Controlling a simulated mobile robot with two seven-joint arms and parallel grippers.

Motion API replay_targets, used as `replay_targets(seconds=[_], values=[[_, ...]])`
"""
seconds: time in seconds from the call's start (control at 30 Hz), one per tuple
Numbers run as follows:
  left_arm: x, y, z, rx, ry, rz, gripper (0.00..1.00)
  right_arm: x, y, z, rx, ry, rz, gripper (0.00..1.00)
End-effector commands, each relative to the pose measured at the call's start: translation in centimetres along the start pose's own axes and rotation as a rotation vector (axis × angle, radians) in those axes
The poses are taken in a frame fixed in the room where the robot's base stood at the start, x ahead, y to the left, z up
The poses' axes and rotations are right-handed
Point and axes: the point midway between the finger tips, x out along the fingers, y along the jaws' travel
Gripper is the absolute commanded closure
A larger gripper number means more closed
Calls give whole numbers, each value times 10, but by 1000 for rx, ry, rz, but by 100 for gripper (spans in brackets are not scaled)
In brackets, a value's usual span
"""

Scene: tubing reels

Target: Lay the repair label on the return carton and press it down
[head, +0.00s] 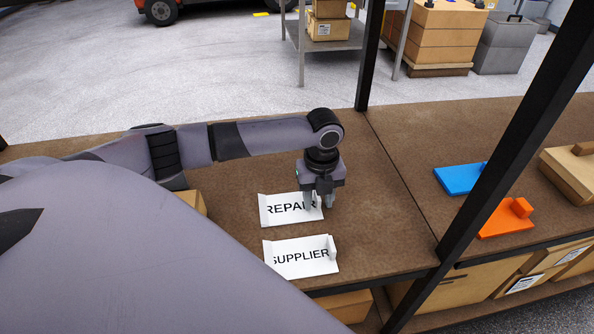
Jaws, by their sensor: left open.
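The repair label (284,209), a white piece reading REPAIR with raised ends, lies on the brown shelf top. My left gripper (320,205) points down at its right end, with the fingers open around or just above that end. I cannot tell whether they touch it. The fingers hide the last part of the lettering. A cardboard box (192,201) shows only as a small piece behind my left arm, left of the label. I cannot tell whether it is the return carton. My right gripper is not in view.
A white SUPPLIER label (300,258) lies just in front of the repair label. A blue piece (459,180), an orange piece (504,219) and a carton (570,172) are on the right shelf. A dark post (500,190) stands between. The shelf behind the gripper is clear.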

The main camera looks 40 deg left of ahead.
Motion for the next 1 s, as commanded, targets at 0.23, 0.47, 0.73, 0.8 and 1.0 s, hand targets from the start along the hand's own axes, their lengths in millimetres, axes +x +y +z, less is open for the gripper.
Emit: replay_targets(seconds=[0.23, 0.47, 0.73, 0.8, 1.0], values=[[0, 0, 0, 0, 0, 0, 99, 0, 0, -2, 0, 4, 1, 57], [-1, 0, 0, 0, 0, 0, 100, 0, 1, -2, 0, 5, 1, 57], [-4, 0, 0, 0, -1, -1, 100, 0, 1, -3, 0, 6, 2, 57], [-9, 0, 0, 0, -1, -1, 100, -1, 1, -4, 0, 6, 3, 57], [-41, -1, 1, -1, -3, -4, 100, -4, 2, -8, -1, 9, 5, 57]])
